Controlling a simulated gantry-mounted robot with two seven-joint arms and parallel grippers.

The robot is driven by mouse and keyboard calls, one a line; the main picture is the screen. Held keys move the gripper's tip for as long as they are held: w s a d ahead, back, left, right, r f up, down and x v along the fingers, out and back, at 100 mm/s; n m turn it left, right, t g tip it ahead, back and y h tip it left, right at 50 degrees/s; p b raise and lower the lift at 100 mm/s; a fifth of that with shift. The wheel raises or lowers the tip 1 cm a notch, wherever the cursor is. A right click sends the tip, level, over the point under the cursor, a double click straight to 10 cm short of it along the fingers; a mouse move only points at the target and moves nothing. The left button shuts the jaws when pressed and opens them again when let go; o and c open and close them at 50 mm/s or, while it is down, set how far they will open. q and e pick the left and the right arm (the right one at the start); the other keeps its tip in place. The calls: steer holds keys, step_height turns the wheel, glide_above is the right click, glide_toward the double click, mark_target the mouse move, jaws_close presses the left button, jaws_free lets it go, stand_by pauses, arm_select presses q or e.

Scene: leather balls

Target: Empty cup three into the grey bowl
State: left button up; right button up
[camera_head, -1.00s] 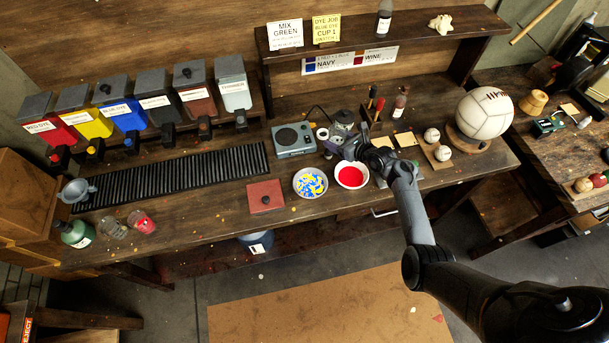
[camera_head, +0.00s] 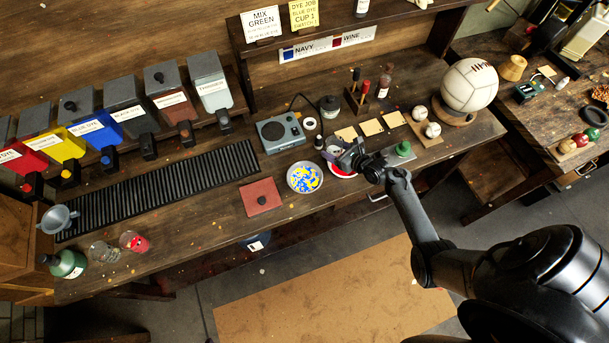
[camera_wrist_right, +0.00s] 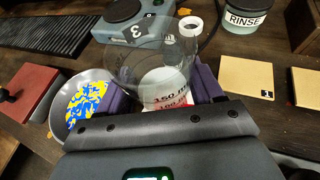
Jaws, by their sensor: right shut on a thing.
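My right gripper (camera_head: 343,158) is shut on a clear cup (camera_wrist_right: 140,60) marked with a 3, seen between the fingers in the right wrist view. Volume marks show low on its wall; how full it is I cannot tell. A grey bowl (camera_head: 304,177) holds blue and yellow bits; it also shows in the right wrist view (camera_wrist_right: 56,118), just left of the gripper and cup. My left gripper is out of view.
A grey device (camera_head: 281,132) stands behind the bowls, a rinse jar (camera_wrist_right: 247,17) farther back. A red square with a black knob (camera_head: 261,197) lies left of the grey bowl. Tan cards (camera_head: 371,127) lie to the right.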

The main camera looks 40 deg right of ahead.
steer(key=shift+a, duration=0.15)
steer(key=shift+a+r+n+h, duration=0.15)
steer(key=shift+a+n+h, duration=0.2)
steer(key=shift+n, duration=0.25)
steer(key=shift+a+r+n+h+b, duration=0.1)
steer(key=shift+a+n+h+b, duration=0.45)
steer(key=shift+b, duration=0.2)
steer(key=a+n+h+b, duration=0.1)
steer(key=b, duration=0.1)
steer(key=a+n+h+b, duration=0.1)
steer(key=n+b, duration=0.1)
steer(key=shift+w+a+r+n+h+b, duration=0.15)
steer(key=shift+a+n+h+b, duration=0.1)
steer(key=shift+h+b, duration=0.1)
steer(key=shift+d, duration=0.1)
steer(key=shift+b, duration=0.3)
